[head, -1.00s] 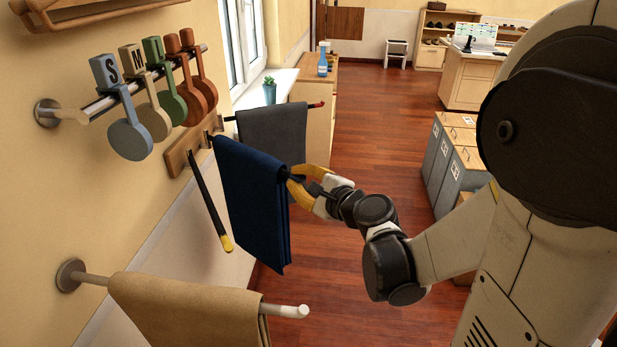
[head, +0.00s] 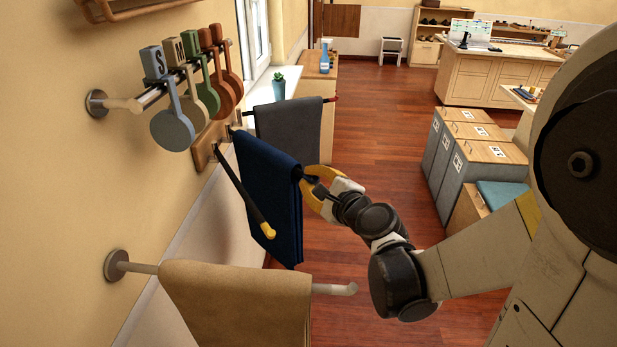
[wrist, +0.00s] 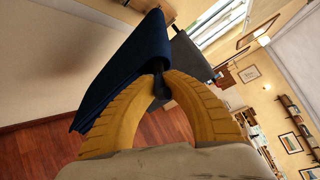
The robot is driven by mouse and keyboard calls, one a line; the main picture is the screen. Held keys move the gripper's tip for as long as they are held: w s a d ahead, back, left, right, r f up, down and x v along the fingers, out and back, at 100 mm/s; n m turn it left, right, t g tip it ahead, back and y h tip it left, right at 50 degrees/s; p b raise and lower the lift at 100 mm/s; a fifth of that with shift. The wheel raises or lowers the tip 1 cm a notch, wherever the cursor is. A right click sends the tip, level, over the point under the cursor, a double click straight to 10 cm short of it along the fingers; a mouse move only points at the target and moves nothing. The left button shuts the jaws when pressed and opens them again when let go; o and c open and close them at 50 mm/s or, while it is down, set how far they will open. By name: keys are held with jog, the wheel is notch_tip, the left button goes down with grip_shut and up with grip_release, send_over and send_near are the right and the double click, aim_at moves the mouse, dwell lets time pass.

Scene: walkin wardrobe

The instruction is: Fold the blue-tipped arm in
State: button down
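A wall rack (head: 208,145) with a wooden base carries swing-out rods. One dark rod has a yellow tip (head: 268,231) and is bare. The middle rod (head: 309,184) carries a navy cloth (head: 268,195), which also shows in the wrist view (wrist: 125,70). The far rod has a red tip (head: 331,100) and holds a grey cloth (head: 287,127). My gripper (head: 311,186) has its yellow fingers closed around the outer end of the middle rod, beside the navy cloth's edge. In the wrist view, a dark piece sits between the fingertips (wrist: 161,82). No blue tip is visible; the fingers cover that end.
A pale peg (head: 342,289) with a tan towel (head: 235,300) juts from the wall in front. Hanging size tags (head: 173,125) are above. A window-side cabinet (head: 325,75) stands behind the rods, and grey bins (head: 470,150) stand right. Wooden floor between is open.

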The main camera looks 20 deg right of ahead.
jog(key=c, duration=1.4)
grip_release()
jog(key=v, duration=1.2)
jog(key=shift+a+r, duration=0.1)
jog(key=shift+c, duration=0.5)
